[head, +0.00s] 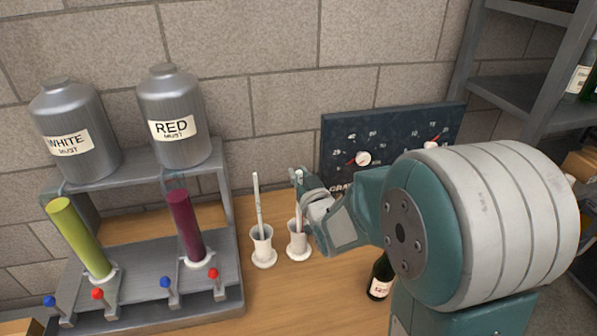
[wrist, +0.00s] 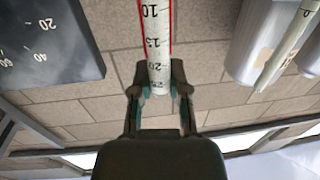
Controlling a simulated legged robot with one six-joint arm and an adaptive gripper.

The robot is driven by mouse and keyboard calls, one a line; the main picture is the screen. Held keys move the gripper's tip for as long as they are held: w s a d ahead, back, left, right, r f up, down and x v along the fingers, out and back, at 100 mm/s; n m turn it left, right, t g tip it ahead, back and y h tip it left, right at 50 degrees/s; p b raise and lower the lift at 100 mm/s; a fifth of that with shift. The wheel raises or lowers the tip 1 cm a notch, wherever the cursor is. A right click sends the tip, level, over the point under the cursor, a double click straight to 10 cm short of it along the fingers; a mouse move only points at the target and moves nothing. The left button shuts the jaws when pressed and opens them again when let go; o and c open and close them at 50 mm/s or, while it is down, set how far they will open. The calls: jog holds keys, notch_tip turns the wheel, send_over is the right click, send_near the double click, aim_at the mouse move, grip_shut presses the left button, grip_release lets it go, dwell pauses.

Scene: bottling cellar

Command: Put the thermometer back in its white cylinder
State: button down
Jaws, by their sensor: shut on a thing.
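My gripper (head: 302,178) is shut on the white thermometer (head: 300,205) near its top. In the wrist view the thermometer (wrist: 157,38) shows red edges and a black scale, with the fingers (wrist: 160,88) around its end. The thermometer hangs roughly upright over the right white cylinder (head: 299,246); its lower end meets the cylinder's mouth, but how deep it goes I cannot tell. A second white cylinder (head: 263,250) stands to the left with a similar pale rod (head: 257,200) in it, also visible in the wrist view (wrist: 285,45).
A grey stand (head: 150,265) with yellow and purple tubes and several small taps is at left, under two metal must tanks (head: 172,115). A dark dial panel (head: 340,130) is behind my arm. A bottle (head: 379,278) stands right of the cylinders. Bare wood lies in front.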

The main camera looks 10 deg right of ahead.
jog(key=c, duration=0.5)
grip_release()
jog(key=shift+c, duration=0.2)
notch_tip(320, 180, up, 10)
jog(key=shift+f, duration=0.1)
jog(key=s+f+g, duration=0.2)
jog(key=s+g, duration=0.2)
jog(key=s, duration=0.5)
jog(key=s+f+g+h, duration=0.1)
jog(key=s+f+g, duration=0.2)
jog(key=s, duration=0.7)
jog(key=s+f+m+g, duration=0.1)
jog(key=s+g, duration=0.4)
jog(key=s, duration=0.5)
jog(key=shift+f+h, duration=0.4)
jog(key=shift+f, duration=0.3)
